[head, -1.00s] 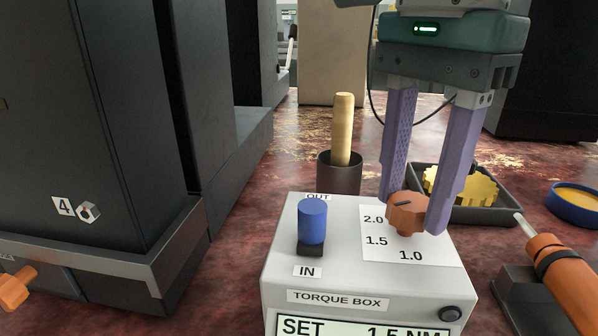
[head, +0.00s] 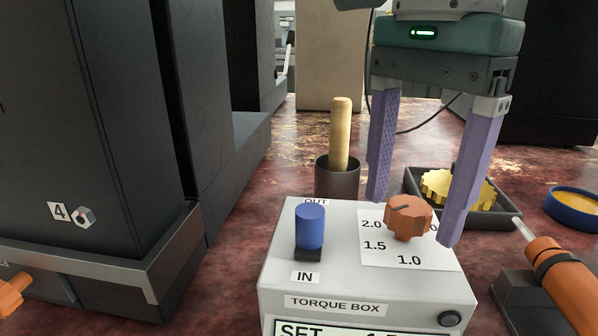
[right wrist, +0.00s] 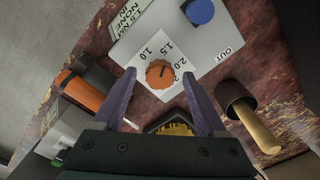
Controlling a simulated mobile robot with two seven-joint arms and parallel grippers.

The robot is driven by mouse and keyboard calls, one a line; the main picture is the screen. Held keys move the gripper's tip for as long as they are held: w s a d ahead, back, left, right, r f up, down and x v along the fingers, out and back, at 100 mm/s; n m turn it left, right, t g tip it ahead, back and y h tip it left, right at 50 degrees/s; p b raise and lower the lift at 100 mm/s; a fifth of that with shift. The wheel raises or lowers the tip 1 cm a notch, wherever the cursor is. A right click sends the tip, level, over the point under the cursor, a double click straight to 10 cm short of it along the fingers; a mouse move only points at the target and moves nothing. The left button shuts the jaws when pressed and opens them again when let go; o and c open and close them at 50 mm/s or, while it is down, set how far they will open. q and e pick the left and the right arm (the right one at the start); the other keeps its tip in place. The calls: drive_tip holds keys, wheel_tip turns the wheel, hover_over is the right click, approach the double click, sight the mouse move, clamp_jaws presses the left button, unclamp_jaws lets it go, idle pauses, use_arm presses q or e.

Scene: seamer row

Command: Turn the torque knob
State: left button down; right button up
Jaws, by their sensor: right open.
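The torque knob (head: 409,217) is orange and ribbed, with a dark pointer line. It sits on the top of the grey-white torque box (head: 336,282), on a white dial card marked 2.0, 1.5 and 1.0. Its pointer lies toward the 2.0 side. My right gripper (head: 413,218) is open, with one purple finger on each side of the knob and a gap to both. In the right wrist view the knob (right wrist: 159,74) shows between and beyond the open fingertips. The set display is cut off at the bottom of the head view. My left gripper is not in view.
A blue IN/OUT knob (head: 309,226) stands on the box's left. Behind it is a dark cup (head: 337,181) with a wooden handle. A tray with a yellow gear (head: 455,188), a blue-rimmed dish (head: 574,206) and an orange screwdriver (head: 562,275) lie right. Dark machines (head: 75,130) stand left.

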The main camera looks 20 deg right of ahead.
sight(410, 205)
wheel_tip(410, 205, up, 10)
drive_tip(key=p, duration=0.3)
idle(0.4)
